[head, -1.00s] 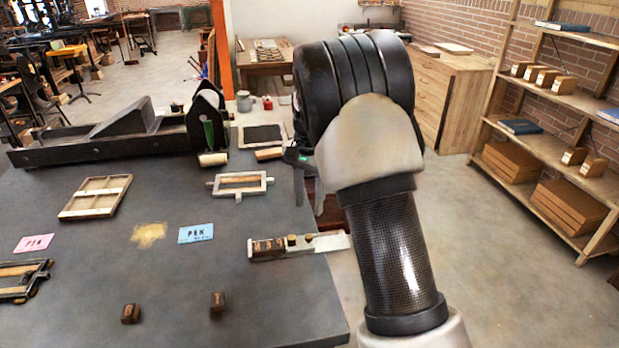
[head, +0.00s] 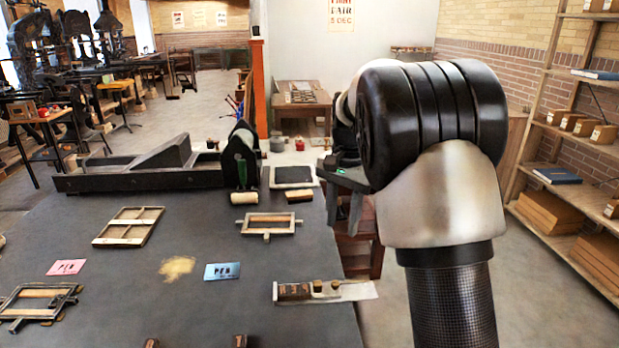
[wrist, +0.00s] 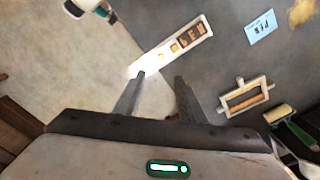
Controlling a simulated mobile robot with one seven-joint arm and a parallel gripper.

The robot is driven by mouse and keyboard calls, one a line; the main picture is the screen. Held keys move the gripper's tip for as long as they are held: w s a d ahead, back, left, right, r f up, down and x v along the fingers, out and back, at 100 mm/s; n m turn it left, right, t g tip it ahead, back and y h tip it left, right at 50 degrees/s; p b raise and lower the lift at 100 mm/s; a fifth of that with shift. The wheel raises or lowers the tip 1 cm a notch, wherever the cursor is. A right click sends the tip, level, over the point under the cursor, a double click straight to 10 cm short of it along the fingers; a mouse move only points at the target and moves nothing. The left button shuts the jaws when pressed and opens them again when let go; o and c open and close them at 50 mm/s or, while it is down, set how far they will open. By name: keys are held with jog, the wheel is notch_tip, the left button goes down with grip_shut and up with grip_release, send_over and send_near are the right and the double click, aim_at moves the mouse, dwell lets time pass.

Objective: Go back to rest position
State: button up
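My gripper (head: 343,226) hangs beside the right edge of the dark table in the head view, fingers pointing down. In the wrist view my gripper (wrist: 160,77) has its two fingers apart with nothing held between them. Beyond the fingertips lies a composing stick (wrist: 170,48) holding several wooden type blocks; it also rests at the table's right edge in the head view (head: 325,291). Its pale end sticks out past the edge. My arm's black and silver links cover part of the room at right.
The table (head: 130,290) bears a press (head: 150,165), wooden frames (head: 268,224), a blue card (head: 222,271), a pink card (head: 66,267), and a roller (head: 244,198). A brown wooden stand (head: 361,240) is behind my gripper. Shelves (head: 565,160) stand right; floor between is clear.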

jog(key=s+r+n+t+p, duration=0.1)
jog(key=s+r+n+t, duration=0.1)
jog(key=s+r, duration=0.5)
jog(key=s+r+n+t+p, duration=0.15)
jog(key=s+r, duration=0.25)
jog(key=s, duration=0.5)
jog(key=s+f+n+t, duration=0.1)
jog(key=s+n, duration=0.4)
jog(key=s, duration=0.8)
jog(key=shift+s+d+f+t, duration=0.15)
jog(key=shift+s+d+t, duration=0.05)
jog(key=shift+s+t, duration=0.2)
